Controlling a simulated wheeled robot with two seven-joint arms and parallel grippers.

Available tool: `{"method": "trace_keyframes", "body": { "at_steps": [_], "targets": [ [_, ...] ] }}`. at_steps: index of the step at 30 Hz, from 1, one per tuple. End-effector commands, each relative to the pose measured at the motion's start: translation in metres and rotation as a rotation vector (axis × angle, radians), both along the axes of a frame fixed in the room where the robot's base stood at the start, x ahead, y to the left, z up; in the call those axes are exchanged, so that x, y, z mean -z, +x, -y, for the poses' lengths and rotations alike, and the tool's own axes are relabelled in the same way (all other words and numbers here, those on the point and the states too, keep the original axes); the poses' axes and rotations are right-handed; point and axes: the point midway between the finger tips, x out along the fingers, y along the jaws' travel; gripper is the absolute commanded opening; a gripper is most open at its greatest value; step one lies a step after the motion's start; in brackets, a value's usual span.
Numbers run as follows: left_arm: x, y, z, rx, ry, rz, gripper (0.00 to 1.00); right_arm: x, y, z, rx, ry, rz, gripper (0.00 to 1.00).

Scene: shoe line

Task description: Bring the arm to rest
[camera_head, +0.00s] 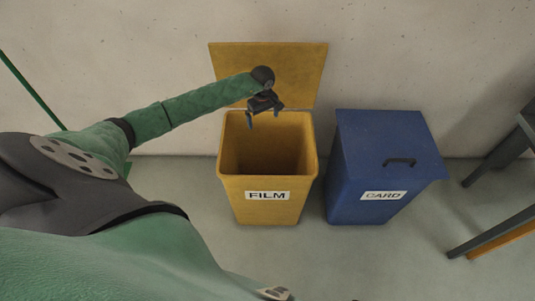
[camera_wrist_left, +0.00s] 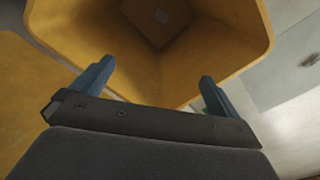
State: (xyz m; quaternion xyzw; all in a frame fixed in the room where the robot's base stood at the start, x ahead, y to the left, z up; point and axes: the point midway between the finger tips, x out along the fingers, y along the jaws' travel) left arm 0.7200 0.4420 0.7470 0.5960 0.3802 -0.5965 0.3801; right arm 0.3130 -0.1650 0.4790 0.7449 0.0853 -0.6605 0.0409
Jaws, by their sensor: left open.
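My left arm reaches in from the left of the head view. Its gripper (camera_head: 263,116) is over the back part of the open yellow bin marked FILM (camera_head: 267,200). The two fingers are spread and nothing is between them. In the left wrist view the open gripper (camera_wrist_left: 155,85) points toward the mouth of the yellow bin (camera_wrist_left: 95,30). My right gripper is in neither view.
The bin's yellow lid (camera_head: 295,72) stands raised at the wall behind. A blue bin marked CARD (camera_head: 380,160), lid shut, stands to the right. A dark-legged piece of furniture (camera_head: 495,230) is at the far right. The floor in front is clear.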

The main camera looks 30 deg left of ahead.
Motion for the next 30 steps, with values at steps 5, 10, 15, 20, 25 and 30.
{"method": "trace_keyframes", "body": {
  "at_steps": [5,10,15,20,25,30],
  "targets": [
    [-0.011,0.000,0.000,0.001,0.000,0.000,1.00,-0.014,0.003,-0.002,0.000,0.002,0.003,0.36],
    [-0.013,0.000,0.000,0.001,0.000,-0.001,1.00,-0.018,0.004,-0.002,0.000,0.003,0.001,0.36],
    [-0.013,0.000,0.000,0.001,0.000,-0.001,1.00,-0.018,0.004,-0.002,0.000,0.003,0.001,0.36],
    [-0.013,0.000,0.000,0.001,0.000,-0.001,1.00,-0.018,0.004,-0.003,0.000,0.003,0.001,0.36],
    [-0.008,-0.002,0.023,-0.011,-0.065,0.019,1.00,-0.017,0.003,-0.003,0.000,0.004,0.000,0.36],
    [0.000,-0.009,0.105,-0.085,-0.328,0.090,1.00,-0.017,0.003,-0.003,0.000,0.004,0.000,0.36]
  ]
}}
